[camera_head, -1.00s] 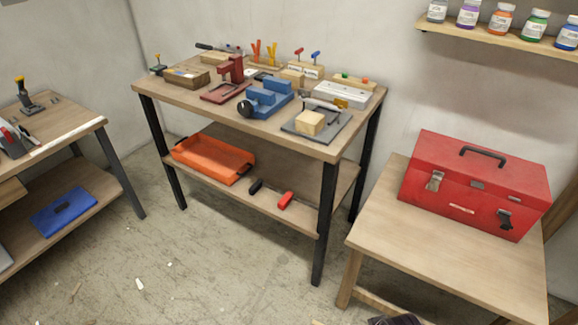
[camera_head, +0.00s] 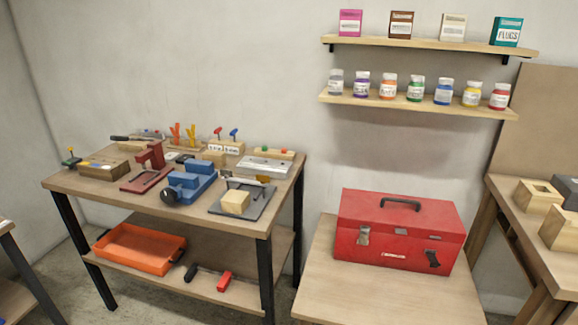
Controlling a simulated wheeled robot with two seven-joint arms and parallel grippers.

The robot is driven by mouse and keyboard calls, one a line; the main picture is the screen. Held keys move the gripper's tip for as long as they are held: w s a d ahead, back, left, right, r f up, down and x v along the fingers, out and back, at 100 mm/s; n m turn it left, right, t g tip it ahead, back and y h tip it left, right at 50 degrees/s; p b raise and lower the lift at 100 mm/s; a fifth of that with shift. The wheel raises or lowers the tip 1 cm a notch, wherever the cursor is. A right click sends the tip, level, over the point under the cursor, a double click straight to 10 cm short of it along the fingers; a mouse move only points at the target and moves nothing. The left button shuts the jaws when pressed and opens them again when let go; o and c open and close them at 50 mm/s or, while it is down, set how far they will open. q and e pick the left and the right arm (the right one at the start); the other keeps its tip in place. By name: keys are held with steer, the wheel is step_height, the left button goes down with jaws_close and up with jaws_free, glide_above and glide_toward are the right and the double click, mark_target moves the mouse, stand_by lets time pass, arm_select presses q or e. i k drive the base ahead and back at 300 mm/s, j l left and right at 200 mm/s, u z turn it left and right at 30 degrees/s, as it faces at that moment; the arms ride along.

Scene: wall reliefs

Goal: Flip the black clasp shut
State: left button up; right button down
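A red toolbox (camera_head: 400,232) with a black handle on its lid sits on a low wooden table (camera_head: 385,296) right of centre. The black clasp (camera_head: 432,258) is on the right part of its front face and looks tilted; whether it is latched is too small to tell. A silver clasp (camera_head: 363,236) is on the left part of the front face. The lid looks down. Neither of my grippers is in view.
A workbench (camera_head: 130,196) with several tools and an orange tray (camera_head: 140,248) stands at left. Wall shelves with jars (camera_head: 415,104) and boxes hang above the toolbox. Another wooden table (camera_head: 530,233) with blocks stands at right. The low table's front is clear.

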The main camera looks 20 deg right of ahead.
mark_target(435, 263)
steer(key=z, duration=0.4)
steer(key=k+j+z, duration=0.1)
steer(key=z, duration=0.65)
steer(key=k+z, duration=0.1)
steer(key=z, duration=0.3)
